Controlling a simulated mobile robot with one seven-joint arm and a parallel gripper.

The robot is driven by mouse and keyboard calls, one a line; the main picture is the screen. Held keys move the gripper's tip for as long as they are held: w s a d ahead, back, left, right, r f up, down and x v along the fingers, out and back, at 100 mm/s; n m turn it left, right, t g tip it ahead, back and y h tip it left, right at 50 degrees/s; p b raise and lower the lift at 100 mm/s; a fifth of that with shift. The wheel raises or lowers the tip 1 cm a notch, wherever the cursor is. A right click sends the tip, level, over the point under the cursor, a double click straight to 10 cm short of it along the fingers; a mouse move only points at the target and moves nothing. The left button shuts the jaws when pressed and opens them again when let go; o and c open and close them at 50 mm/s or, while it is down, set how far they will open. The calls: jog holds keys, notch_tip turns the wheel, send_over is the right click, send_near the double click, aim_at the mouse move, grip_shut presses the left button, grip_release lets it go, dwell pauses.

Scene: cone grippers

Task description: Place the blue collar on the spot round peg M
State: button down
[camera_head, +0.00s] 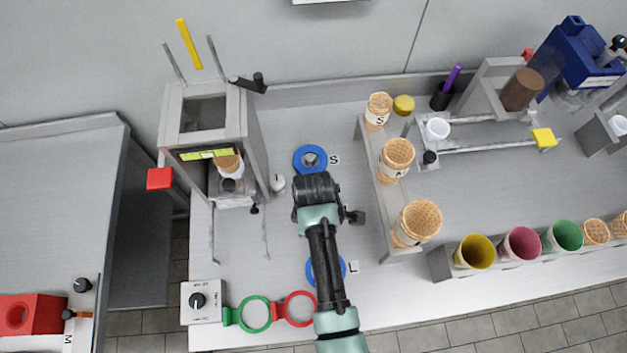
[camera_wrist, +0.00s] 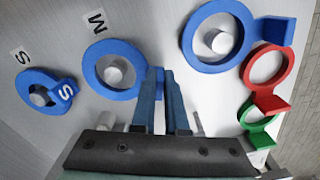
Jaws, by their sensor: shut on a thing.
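My gripper (camera_head: 315,188) is above the bench between the spots S and L, and its body hides spot M in the head view. In the wrist view its fingers (camera_wrist: 163,82) are closed on the tab of a blue collar (camera_wrist: 92,80). That collar's ring encircles the short round peg (camera_wrist: 114,72) beside the label M (camera_wrist: 96,23), as seen from the wrist. The peg shows off-centre in the hole. I cannot tell whether the ring rests on the bench or is slightly above it.
Another blue collar (camera_head: 299,166) surrounds the S peg, and one (camera_head: 341,266) surrounds the L peg, partly behind my arm. Red (camera_head: 299,323) and green (camera_head: 254,330) collars lie at the front edge. A cone rack (camera_head: 372,165) stands right, a grey frame machine (camera_head: 252,140) left.

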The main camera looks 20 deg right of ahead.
jog(key=shift+f, duration=0.2)
jog(key=shift+f, duration=0.15)
jog(key=c, duration=0.9)
grip_release()
jog(key=shift+c, duration=0.2)
jog(key=shift+r, duration=0.2)
notch_tip(320, 180, up, 12)
